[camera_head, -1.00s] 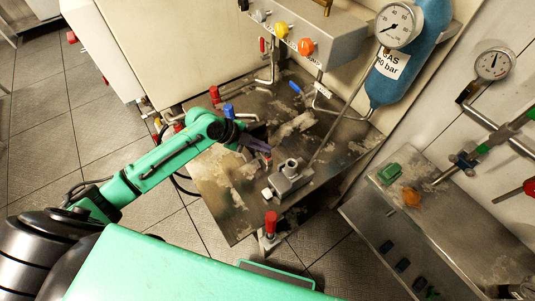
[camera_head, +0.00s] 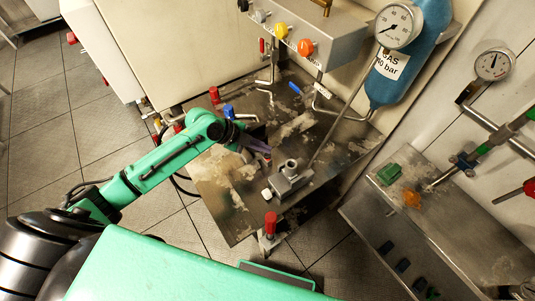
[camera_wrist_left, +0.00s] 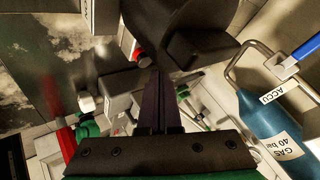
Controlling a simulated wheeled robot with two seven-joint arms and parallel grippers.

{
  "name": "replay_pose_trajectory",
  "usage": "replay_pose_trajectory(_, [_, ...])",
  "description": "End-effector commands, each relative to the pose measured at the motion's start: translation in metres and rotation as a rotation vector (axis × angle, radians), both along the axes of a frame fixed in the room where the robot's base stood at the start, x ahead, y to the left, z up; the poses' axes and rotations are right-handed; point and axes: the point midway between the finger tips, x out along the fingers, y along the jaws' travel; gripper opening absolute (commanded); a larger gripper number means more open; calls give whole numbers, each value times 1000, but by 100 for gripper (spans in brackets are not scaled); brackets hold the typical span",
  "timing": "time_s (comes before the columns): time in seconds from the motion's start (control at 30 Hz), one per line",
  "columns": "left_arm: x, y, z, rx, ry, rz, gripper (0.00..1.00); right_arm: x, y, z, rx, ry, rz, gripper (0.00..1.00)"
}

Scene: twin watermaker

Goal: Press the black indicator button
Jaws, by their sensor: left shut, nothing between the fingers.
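My left gripper (camera_head: 267,157) is over the stained metal worktop (camera_head: 222,180) in the head view, close to the back left of a grey metal fitting (camera_head: 290,180) with a white knob (camera_head: 266,194). In the left wrist view, its dark fingers (camera_wrist_left: 160,92) are together with nothing between them. A large dark block (camera_wrist_left: 200,45) lies just beyond the fingertips there. I cannot tell for sure which part is the black indicator button. Small dark switches (camera_head: 403,265) sit on the front of the console at lower right, well away from the gripper. My right gripper is not in view.
Red-capped (camera_head: 271,222) and blue-capped (camera_head: 229,111) valves stand at the worktop's edges. A blue gas cylinder (camera_head: 393,75) and a gauge (camera_head: 399,25) stand behind. A valve box (camera_head: 300,40) is at the top. A console (camera_head: 435,205) with green and orange buttons is at right.

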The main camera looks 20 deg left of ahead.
Motion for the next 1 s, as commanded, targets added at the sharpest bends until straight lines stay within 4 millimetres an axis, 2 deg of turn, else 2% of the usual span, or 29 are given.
replay_pose_trajectory(0.5, [0,0,0,0,0,0,0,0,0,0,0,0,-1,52])
replay_pose_trajectory(0.73, [0,0,-9,0,0,0,0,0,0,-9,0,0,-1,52])
replay_pose_trajectory(1.0, [0,0,-8,0,0,0,0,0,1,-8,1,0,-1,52])
